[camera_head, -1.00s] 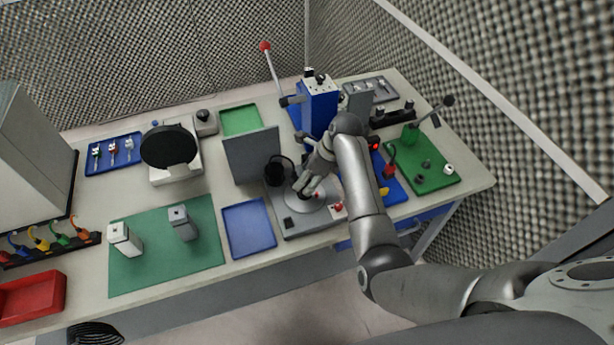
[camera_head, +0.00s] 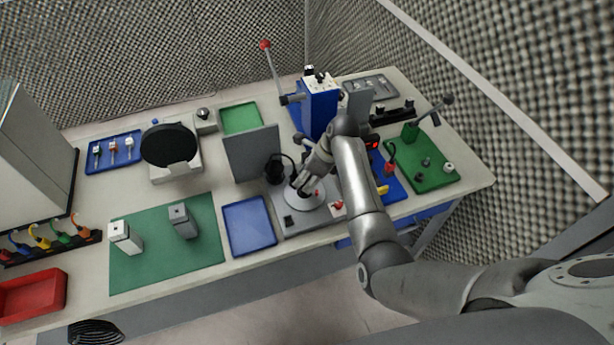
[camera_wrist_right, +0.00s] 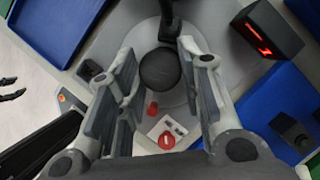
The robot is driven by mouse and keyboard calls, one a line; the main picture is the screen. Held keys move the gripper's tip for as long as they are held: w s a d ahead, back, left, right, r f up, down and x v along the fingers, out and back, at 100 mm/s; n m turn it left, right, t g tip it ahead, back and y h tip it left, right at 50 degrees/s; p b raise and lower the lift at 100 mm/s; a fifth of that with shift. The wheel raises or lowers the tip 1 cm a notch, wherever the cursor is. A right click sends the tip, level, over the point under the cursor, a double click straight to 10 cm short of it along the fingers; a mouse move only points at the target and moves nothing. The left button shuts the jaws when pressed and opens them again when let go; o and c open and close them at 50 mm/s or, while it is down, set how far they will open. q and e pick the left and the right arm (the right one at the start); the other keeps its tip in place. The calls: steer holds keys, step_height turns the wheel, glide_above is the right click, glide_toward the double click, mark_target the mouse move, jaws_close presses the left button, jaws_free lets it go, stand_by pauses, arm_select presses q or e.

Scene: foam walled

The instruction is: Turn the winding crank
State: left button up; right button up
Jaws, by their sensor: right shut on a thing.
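The winding crank unit has a grey base (camera_head: 290,222) with a pale round disc (camera_head: 305,202), at the front of the bench right of centre. My right gripper (camera_head: 302,188) reaches down over the disc. In the right wrist view, the round black crank knob (camera_wrist_right: 160,70) sits between the two fingers of the right gripper (camera_wrist_right: 164,78), which is shut on it. A black arm (camera_wrist_right: 169,22) shows beyond the knob. The hand hides part of the crank in the head view.
A blue tray (camera_head: 249,227) lies left of the base, and a grey upright panel (camera_head: 251,154) stands behind it. A blue press (camera_head: 319,105) stands behind my right arm. A black box with a red display (camera_wrist_right: 265,36) is close to the right gripper.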

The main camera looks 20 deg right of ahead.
steer(key=shift+n, duration=0.5)
